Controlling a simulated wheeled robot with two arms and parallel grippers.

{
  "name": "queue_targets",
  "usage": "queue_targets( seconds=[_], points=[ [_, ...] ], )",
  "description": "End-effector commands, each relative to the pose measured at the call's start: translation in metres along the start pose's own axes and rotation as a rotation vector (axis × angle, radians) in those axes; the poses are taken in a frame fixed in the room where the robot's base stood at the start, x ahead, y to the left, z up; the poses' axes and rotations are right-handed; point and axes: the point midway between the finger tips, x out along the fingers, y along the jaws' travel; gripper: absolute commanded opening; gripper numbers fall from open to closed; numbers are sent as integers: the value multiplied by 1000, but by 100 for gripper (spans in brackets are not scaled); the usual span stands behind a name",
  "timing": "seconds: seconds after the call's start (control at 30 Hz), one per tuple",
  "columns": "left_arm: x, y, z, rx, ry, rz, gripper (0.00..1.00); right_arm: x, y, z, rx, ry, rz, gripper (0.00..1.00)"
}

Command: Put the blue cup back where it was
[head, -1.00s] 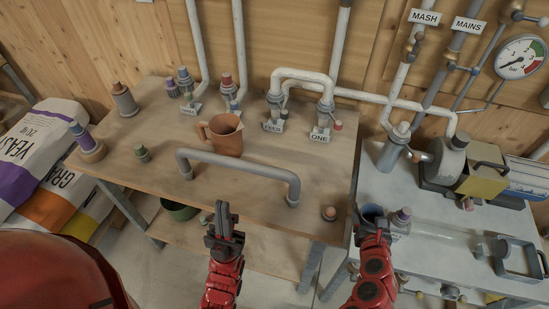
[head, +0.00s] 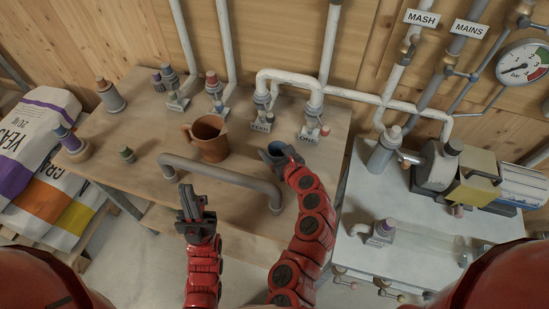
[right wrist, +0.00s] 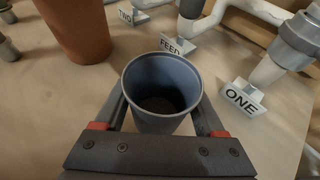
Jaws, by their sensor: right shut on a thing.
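The blue cup (head: 275,150) is over the wooden table, to the right of the brown jug and near the FEED and ONE signs. My right gripper (head: 285,161) is shut on it. In the right wrist view the cup (right wrist: 160,82) is upright between the two fingers, its open mouth dark inside. I cannot tell whether its base touches the table.
A brown jug (head: 210,138) stands left of the cup. A grey bar handle (head: 222,172) arches along the table front. The FEED sign (head: 262,126), the ONE sign (head: 309,134) and pipes stand behind the cup.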

Motion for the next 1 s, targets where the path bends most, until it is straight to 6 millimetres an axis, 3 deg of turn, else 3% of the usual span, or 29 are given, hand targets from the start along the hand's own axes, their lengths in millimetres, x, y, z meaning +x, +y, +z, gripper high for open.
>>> queue_targets(
  seconds=[0.3,0.7,0.73,0.8,1.0],
  points=[
    [2,0,0,0,0,0,0,14,0,-35,1,2,1,1],
    [-2,0,0,0,0,0,0,16,0,-40,4,0,-2,1],
    [-1,0,0,0,0,0,0,16,0,-39,3,0,-2,77],
    [-1,0,0,0,0,0,0,16,0,-38,3,0,-2,85],
    [-1,0,0,0,0,0,0,16,0,-38,3,0,-2,85]
  ],
)
